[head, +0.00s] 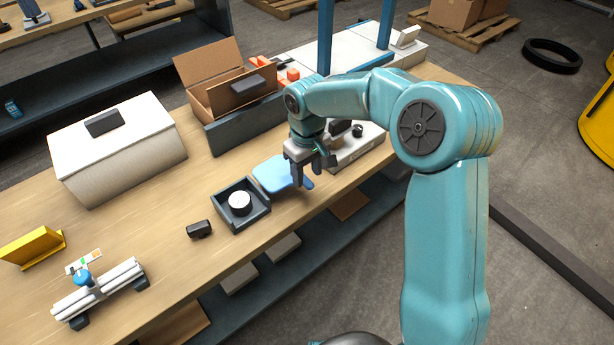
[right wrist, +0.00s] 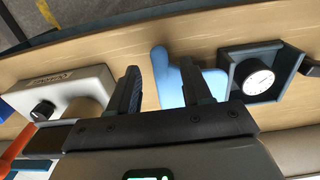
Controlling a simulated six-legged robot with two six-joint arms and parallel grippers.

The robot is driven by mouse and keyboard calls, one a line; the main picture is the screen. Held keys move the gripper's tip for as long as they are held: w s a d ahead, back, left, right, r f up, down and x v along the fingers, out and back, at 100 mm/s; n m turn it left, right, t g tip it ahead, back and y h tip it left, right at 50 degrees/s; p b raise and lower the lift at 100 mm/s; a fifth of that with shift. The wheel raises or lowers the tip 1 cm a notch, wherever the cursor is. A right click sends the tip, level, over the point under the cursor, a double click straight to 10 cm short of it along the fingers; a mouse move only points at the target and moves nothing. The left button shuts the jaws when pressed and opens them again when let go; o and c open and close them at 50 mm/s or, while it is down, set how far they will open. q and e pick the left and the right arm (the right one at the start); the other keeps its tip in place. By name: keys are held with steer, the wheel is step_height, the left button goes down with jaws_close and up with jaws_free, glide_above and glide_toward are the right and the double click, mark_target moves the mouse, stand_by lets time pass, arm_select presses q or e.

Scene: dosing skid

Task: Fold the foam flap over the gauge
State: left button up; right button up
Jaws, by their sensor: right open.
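The gauge (head: 239,202) is a round white dial. It sits in a dark square open-topped holder (head: 257,219) on the bench; the dial also shows in the right wrist view (right wrist: 259,81). The light blue foam flap (head: 270,173) lies open beside the holder, on the side away from the dial. My right gripper (head: 307,178) is above the flap's outer end, open and empty. In the right wrist view, the blue flap (right wrist: 171,88) shows between the fingers and past the right finger. Whether a finger touches it I cannot tell. My left gripper is not in view.
A small black block (head: 199,229) lies left of the holder. A grey device with a black knob (right wrist: 70,98) stands close to the gripper's other side. Behind are a cardboard box (head: 208,95) and a white sloped case (head: 118,150). The bench's front edge is close.

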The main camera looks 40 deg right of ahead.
steer(key=shift+s+f, duration=0.1)
steer(key=shift+f, duration=1.05)
steer(key=shift+r, duration=0.1)
steer(key=shift+c, duration=0.3)
jaws_close()
steer(key=shift+d, duration=0.1)
